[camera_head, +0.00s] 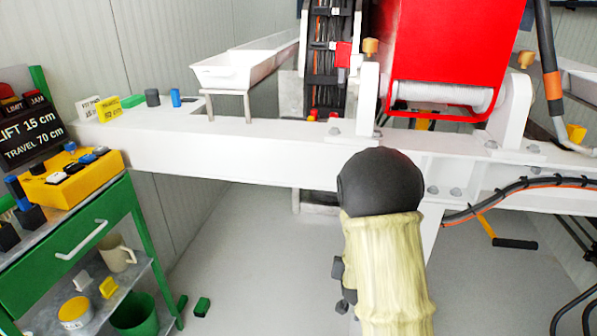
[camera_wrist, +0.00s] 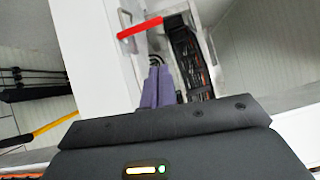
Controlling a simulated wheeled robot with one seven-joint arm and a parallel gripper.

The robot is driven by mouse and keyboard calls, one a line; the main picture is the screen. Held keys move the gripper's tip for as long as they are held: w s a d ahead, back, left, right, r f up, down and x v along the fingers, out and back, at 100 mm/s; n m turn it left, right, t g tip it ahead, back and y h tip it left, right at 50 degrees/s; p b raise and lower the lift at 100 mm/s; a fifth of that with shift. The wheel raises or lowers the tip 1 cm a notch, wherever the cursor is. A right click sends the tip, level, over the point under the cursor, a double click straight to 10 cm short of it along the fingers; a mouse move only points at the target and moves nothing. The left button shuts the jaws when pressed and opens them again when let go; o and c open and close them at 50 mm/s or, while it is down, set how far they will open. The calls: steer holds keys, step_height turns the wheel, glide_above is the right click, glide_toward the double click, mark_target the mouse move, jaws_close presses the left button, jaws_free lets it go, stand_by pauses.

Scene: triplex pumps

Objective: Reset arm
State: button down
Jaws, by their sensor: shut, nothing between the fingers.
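My arm, in a cream sleeve with a dark rounded joint, rises in front of the white beam (camera_head: 240,150) in the head view. It hides my gripper there. In the wrist view my gripper (camera_wrist: 157,72) shows beyond the dark wrist housing. Its two purple-grey fingers are together and hold nothing. A red bar (camera_wrist: 140,27) and a dark chain-like track (camera_wrist: 188,55) lie beyond the fingertips.
A red machine housing (camera_head: 455,50) stands behind the beam. Small blocks, including a yellow one (camera_head: 109,109), sit on the beam's left end. A green cart (camera_head: 65,240) with a yellow button box (camera_head: 75,178) stands left. Orange-black cables (camera_head: 510,186) run right. Floor between cart and arm is mostly clear.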

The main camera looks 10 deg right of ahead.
steer(key=s+a+r+n+g+y+p, duration=0.1)
steer(key=s+a+r+n+g, duration=0.2)
steer(key=s, duration=0.7)
steer(key=s+a+r+n+g+y, duration=0.15)
steer(key=s+a+r+g, duration=0.3)
steer(key=s, duration=0.65)
step_height(320, 180, up, 26)
steer(key=p, duration=2.6)
steer(key=shift+w+a+g+p, duration=0.25)
steer(key=shift+a+g+p, duration=0.05)
steer(key=shift+g+p, duration=0.1)
